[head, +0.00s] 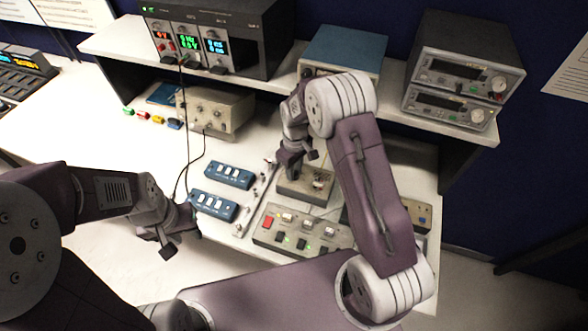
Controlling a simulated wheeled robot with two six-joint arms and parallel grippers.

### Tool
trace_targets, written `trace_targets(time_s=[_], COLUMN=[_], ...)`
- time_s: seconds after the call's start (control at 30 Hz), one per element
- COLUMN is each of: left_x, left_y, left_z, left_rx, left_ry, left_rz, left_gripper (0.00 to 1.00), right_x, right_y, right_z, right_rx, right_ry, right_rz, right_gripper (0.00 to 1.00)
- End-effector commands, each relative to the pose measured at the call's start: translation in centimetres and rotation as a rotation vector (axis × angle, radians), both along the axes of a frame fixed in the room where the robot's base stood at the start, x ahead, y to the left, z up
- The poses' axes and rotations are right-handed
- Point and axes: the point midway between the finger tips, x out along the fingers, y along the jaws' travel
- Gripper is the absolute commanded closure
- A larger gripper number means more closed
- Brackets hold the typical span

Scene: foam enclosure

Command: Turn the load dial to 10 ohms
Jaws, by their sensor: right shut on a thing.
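My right gripper (297,168) reaches down from the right arm over a small brown-grey box (318,197) on the bench. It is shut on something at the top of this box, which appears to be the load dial. The dial and its markings are mostly hidden behind the gripper, so I cannot read its setting. My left gripper (180,242) is empty at the bench's front left, with its fingers apart, away from the box.
A panel with coloured buttons (268,238) sits just in front of the box. Blue switch strips (228,174) lie left of it. A beige instrument (214,108) with cables stands behind. Stacked meters (460,75) stand on the shelf.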

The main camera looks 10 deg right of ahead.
Motion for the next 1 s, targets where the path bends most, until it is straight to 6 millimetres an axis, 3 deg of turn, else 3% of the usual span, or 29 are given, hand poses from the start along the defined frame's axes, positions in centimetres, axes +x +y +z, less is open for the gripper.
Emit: trace_targets(time_s=[1.0], left_x=[0.0], left_y=[0.0], left_z=[1.2], left_rx=[0.000], left_ry=[0.000], left_rz=[0.000], left_gripper=[0.64], right_x=[0.3], right_y=[-0.2], right_z=[0.4], right_rx=[0.004], right_ry=[-0.011], right_rz=[-0.965], right_gripper=[1.00])
